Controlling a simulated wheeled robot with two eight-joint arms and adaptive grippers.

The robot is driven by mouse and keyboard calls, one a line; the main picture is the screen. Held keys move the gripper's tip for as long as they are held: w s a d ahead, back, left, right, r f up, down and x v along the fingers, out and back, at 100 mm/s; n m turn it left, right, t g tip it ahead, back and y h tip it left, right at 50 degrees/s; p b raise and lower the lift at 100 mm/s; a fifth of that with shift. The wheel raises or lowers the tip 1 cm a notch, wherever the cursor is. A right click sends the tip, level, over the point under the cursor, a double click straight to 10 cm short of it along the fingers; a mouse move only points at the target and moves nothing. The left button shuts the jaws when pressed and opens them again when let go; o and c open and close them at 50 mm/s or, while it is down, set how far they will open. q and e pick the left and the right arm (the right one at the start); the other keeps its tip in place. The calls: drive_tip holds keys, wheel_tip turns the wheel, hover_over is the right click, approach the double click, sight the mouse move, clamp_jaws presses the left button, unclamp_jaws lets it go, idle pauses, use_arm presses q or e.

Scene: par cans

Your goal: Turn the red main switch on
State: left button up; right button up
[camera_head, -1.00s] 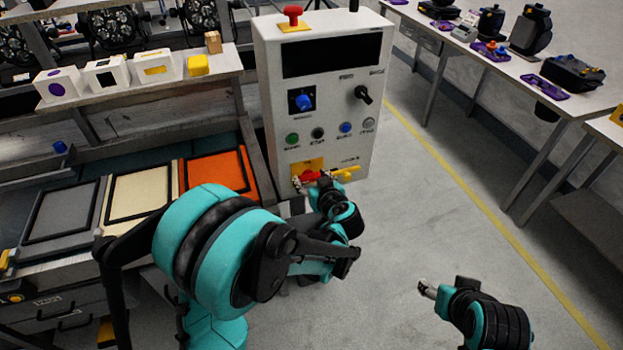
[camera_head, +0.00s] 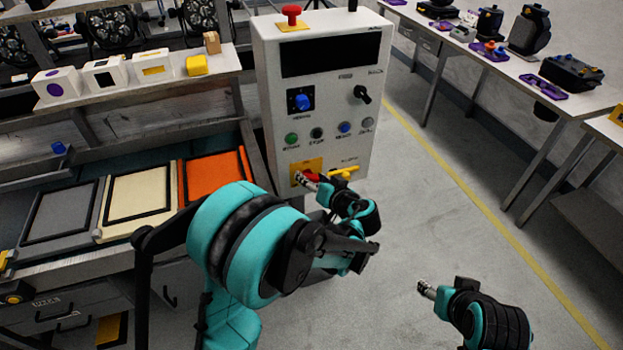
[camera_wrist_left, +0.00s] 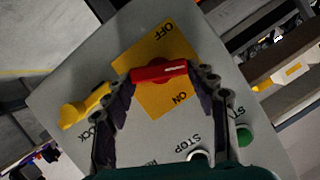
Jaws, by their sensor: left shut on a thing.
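The red main switch (camera_head: 312,176) sits on a yellow plate (camera_head: 297,168) low on the front of the white control cabinet. In the left wrist view its red handle (camera_wrist_left: 160,72) lies between the printed OFF and ON marks. My left gripper (camera_head: 308,182) is shut on the red handle. In the left wrist view its two fingers (camera_wrist_left: 165,78) reach the handle's two ends. My wrist and fingers partly cover the switch in the head view. My right gripper (camera_head: 427,289) hangs over the floor, apart from the cabinet; its jaws are too small to read.
A yellow lock handle (camera_head: 345,172) is just right of the switch. A row of buttons, with a green one (camera_head: 292,139), sits above. A panel bench (camera_head: 60,262) stands left. Another table (camera_head: 470,50) stands at the right, with clear floor (camera_head: 440,215) between.

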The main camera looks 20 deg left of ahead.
use_arm(q)
drive_tip(key=m, duration=0.1)
drive_tip(key=m+y, duration=0.1)
drive_tip(key=shift+w+d+f+m+y, duration=0.2)
drive_tip(key=shift+m+y, duration=0.1)
drive_tip(key=shift+m, duration=0.1)
drive_tip(key=m, duration=0.1)
drive_tip(key=m+y, duration=0.1)
drive_tip(key=shift+d+f+m+g, duration=0.1)
drive_tip(key=shift+f+m+g, duration=0.05)
drive_tip(key=shift+m+g, duration=0.2)
drive_tip(key=m+y, duration=0.1)
drive_tip(key=m, duration=0.2)
drive_tip(key=m+y, duration=0.1)
drive_tip(key=shift+f+m+y, duration=0.3)
drive_tip(key=shift+m, duration=0.05)
drive_tip(key=o, duration=1.2)
drive_tip(key=shift+c, duration=0.2)
drive_tip(key=shift+d, duration=0.1)
